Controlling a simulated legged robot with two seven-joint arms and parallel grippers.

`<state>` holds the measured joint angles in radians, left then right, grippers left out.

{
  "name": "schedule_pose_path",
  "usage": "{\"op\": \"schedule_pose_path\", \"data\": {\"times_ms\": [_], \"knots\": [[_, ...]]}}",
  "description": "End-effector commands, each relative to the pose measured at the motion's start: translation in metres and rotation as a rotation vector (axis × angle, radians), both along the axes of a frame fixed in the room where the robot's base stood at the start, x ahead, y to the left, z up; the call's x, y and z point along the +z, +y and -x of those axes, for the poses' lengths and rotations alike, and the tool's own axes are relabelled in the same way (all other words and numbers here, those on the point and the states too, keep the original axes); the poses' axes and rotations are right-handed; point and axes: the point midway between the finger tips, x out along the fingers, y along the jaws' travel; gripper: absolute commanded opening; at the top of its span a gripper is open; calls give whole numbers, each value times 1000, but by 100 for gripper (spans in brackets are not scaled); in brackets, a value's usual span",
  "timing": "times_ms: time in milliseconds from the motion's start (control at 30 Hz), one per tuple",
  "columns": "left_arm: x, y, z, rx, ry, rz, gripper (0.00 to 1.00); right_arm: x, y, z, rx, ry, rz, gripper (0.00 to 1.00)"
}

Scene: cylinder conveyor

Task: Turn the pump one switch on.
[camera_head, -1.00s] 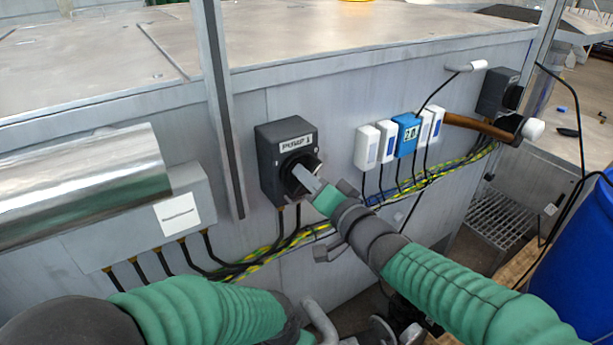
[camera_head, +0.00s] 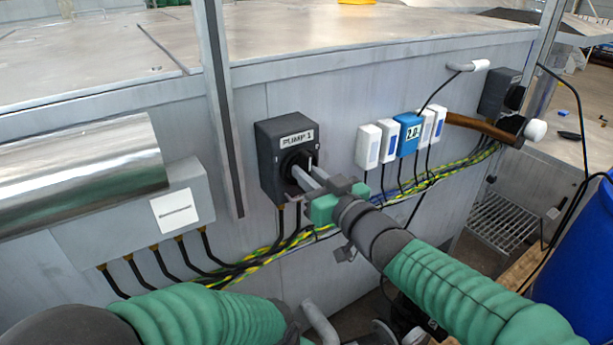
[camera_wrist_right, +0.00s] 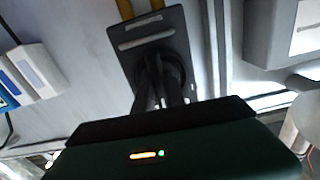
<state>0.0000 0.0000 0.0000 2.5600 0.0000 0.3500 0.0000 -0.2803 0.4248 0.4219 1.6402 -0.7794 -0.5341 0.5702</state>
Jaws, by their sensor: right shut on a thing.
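The pump one switch is a dark grey box (camera_head: 272,150) labelled PUMP 1, fixed to the side wall of the metal tank. Its round black knob (camera_head: 297,160) is on the front face. My right gripper (camera_head: 303,176) is at the knob, its fingers closed on the knob's grip, which they partly hide. In the right wrist view, the fingers (camera_wrist_right: 162,92) reach the dark knob (camera_wrist_right: 172,68) on the box (camera_wrist_right: 150,42). The knob's exact angle is hard to read.
A blue box (camera_head: 409,134) sits among several white boxes right of the switch. Black and yellow-green cables (camera_head: 265,258) run below. A metal post (camera_head: 222,110) stands left of the switch. A blue barrel (camera_head: 585,265) is at the far right.

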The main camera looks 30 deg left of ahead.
Motion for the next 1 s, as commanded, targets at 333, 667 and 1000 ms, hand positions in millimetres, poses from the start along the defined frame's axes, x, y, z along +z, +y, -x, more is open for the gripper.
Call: {"op": "schedule_pose_path", "data": {"times_ms": [333, 667, 1000], "knots": [[-3, 0, 0, 0, 0, 0, 0, -9, 0, 0, -1, -43, 46, 0], [-3, 0, 0, 0, 0, 0, 0, -9, 0, 0, -1, -43, 46, 0], [-3, 0, 0, 0, 0, 0, 0, -4, 0, 1, -1, -49, 38, 37]]}}
